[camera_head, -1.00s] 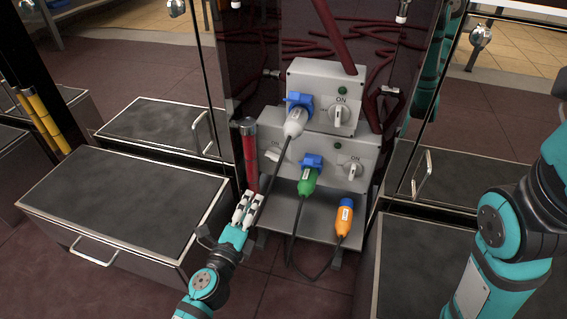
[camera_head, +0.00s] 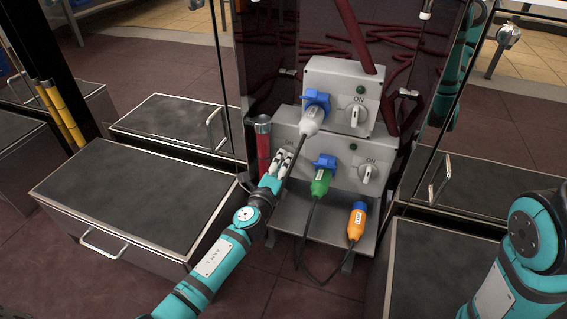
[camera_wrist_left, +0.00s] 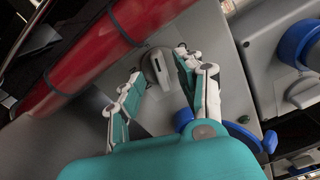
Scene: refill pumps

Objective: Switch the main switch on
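My left gripper (camera_head: 284,158) is at this panel in the head view and covers most of that switch. In the left wrist view the left gripper (camera_wrist_left: 160,72) is open, with one finger on each side of the switch knob; contact cannot be told. Two more rotary switches marked ON, an upper one (camera_head: 357,115) and a lower one (camera_head: 368,174), face the front of the boxes. My right gripper is out of view.
The red cylinder (camera_head: 263,148) is close left of the gripper. A dark-topped cabinet (camera_head: 130,195) is at left.

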